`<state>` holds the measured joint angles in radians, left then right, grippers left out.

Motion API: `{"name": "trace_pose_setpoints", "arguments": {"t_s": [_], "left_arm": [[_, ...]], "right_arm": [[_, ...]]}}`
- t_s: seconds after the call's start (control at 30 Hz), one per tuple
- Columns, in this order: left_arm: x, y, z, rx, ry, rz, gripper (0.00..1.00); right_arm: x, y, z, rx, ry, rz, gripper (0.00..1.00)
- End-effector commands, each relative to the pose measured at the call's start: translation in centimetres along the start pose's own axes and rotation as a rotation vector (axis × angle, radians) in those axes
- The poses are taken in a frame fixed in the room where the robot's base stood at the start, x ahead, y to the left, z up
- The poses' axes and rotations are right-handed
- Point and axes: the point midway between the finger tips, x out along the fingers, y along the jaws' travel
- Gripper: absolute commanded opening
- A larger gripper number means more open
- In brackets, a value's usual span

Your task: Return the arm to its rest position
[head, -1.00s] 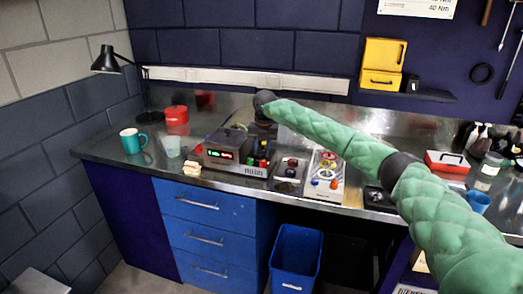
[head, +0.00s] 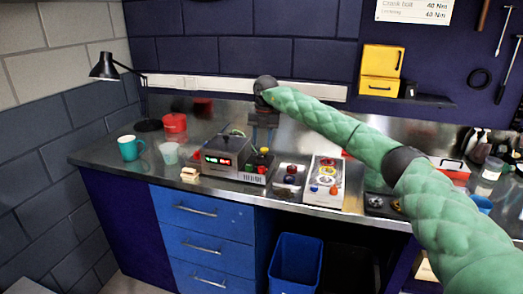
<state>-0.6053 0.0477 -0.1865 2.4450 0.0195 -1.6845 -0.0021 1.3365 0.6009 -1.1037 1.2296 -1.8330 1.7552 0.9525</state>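My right arm (head: 328,122), in green quilted padding, reaches in from the right over the bench. Its dark wrist (head: 265,90) is above the back of the counter. My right gripper (head: 262,136) hangs below the wrist, behind the grey device, small and dark against the steel backsplash. Nothing is clearly seen in it, and its fingers are too small to judge. My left gripper is out of view.
The steel counter (head: 110,152) carries a teal mug (head: 130,148), a cup (head: 169,154), a red container (head: 174,123), a grey device with lit displays (head: 222,160) and a tray of coloured parts (head: 327,176). A black lamp (head: 104,67) stands left. A blue bin (head: 296,262) is below.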

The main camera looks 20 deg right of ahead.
Motion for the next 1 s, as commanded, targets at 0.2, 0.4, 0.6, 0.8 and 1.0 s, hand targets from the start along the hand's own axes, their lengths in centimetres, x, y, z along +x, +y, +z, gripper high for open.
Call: {"name": "trace_pose_setpoints", "arguments": {"t_s": [0.2,0.4,0.6,0.8,1.0], "left_arm": [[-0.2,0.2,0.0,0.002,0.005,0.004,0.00],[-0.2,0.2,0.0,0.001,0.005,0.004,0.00],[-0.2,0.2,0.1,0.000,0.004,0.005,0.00],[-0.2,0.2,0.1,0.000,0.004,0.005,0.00],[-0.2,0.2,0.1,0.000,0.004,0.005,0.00]], "right_arm": [[-0.9,-0.1,0.0,0.000,0.000,-0.001,0.37],[-0.9,-0.1,0.0,0.000,0.001,-0.001,0.37],[-0.9,0.0,0.0,-0.004,0.000,-0.001,0.37],[-0.9,0.8,0.6,-0.076,-0.032,0.041,0.37],[-1.5,4.2,2.4,-0.169,-0.149,0.214,0.37]]}}
